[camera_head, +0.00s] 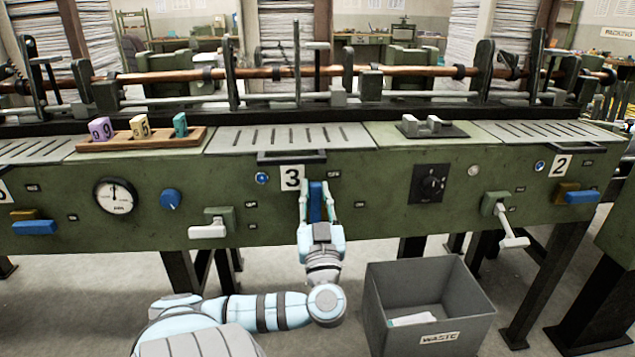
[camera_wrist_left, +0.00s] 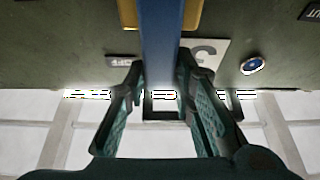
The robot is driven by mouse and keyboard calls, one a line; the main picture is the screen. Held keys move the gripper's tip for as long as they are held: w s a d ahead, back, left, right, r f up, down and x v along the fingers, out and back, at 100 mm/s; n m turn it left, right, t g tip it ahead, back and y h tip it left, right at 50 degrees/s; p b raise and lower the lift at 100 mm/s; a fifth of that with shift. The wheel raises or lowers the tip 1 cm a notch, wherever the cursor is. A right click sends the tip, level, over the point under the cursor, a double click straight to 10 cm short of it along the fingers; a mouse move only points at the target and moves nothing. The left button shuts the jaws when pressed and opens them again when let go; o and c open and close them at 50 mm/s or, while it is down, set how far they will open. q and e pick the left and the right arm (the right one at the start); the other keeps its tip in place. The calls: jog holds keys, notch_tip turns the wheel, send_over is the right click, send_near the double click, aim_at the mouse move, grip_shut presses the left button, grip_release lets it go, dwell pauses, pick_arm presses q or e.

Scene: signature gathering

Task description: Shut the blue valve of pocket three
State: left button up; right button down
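The blue valve of pocket three (camera_head: 316,203) is a flat blue handle standing vertically beside the white "3" plate (camera_head: 291,178) on the green machine front. In the left wrist view the blue handle (camera_wrist_left: 161,45) runs down from the top middle, with a yellow-brown mount (camera_wrist_left: 192,14) behind it. My left gripper (camera_head: 318,190) reaches up from below, open, with one finger on each side of the handle. In the wrist view its fingers (camera_wrist_left: 161,80) flank the handle closely; contact is not clear. My right gripper is not in view.
Pocket two's blue handle (camera_head: 581,197) and another at far left (camera_head: 34,228) lie horizontal. White levers stand left (camera_head: 208,231) and right (camera_head: 512,241) of pocket three. A grey waste bin (camera_head: 465,325) stands on the floor, right of my left arm.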

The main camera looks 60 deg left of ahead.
pick_arm(q)
jog(key=o, duration=0.3)
jog(key=shift+a, duration=0.1)
jog(key=shift+f, duration=0.1)
jog(key=v, duration=1.2)
